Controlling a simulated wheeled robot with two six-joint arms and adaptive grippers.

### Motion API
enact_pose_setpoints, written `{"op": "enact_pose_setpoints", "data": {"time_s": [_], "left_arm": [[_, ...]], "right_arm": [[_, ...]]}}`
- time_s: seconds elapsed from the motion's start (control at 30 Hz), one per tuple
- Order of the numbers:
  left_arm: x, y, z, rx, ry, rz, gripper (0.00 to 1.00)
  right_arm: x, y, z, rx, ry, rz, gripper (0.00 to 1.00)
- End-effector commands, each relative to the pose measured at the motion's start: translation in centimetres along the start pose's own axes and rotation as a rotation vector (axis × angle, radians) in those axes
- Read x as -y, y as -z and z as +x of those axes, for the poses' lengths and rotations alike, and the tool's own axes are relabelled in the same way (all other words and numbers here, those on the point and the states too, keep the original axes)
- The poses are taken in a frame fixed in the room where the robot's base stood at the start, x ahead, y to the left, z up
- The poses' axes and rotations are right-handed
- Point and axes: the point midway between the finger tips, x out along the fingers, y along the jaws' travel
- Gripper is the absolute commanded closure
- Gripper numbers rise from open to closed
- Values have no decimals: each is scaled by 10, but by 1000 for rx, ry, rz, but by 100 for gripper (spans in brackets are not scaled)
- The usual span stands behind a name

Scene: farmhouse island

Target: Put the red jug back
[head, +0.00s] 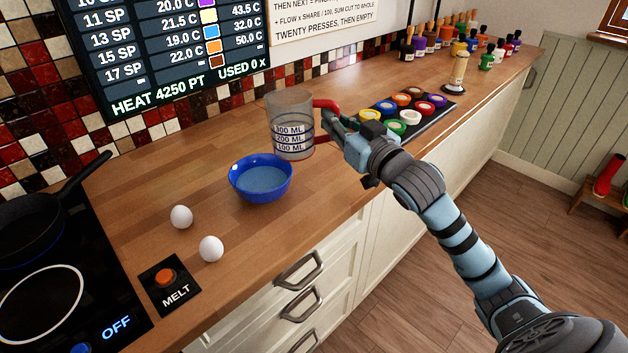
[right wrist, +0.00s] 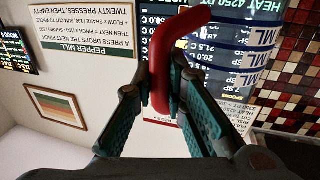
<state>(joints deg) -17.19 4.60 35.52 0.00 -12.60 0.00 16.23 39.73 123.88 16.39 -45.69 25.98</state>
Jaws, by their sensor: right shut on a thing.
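The red jug is a clear measuring jug (head: 291,128) with a red handle and blue ML marks. It is upright behind and to the right of the blue bowl in the head view. My right gripper (head: 335,122) is shut on its red handle (right wrist: 162,60), which shows between the two fingers in the right wrist view. The jug's marked wall (right wrist: 245,50) fills the upper right there. I cannot tell whether the jug's base touches the counter. The jug looks empty. My left gripper is not in view.
A blue bowl (head: 261,179) of bluish liquid stands near the jug. Two eggs (head: 182,217) (head: 211,249), a MELT button (head: 166,279) and a hob (head: 45,290) are nearer. A black tray of coloured pots (head: 449,104) and a pepper mill (head: 458,72) stand farther right.

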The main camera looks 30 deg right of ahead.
Motion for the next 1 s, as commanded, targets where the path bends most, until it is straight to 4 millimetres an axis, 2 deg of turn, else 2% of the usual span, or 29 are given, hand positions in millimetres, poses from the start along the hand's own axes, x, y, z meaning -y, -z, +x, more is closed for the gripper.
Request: {"op": "enact_pose_setpoints", "data": {"time_s": [0.03, 0.1, 0.2, 0.3, 0.4, 0.77, 1.0], "left_arm": [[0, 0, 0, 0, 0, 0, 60], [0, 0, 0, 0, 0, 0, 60], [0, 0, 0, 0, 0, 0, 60], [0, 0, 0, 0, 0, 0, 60], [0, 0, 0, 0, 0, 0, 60], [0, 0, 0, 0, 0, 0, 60], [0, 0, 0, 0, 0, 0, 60]], "right_arm": [[-21, 0, 10, -1, -62, 2, 100], [-50, -7, 20, 2, -149, 5, 100], [-78, -26, 24, 0, -238, 7, 100], [-95, -39, 23, -5, -297, 8, 100], [-103, -44, 21, -12, -329, 12, 100], [-102, -46, 20, -17, -327, 18, 100], [-101, -76, 20, -15, -327, 19, 100]]}}
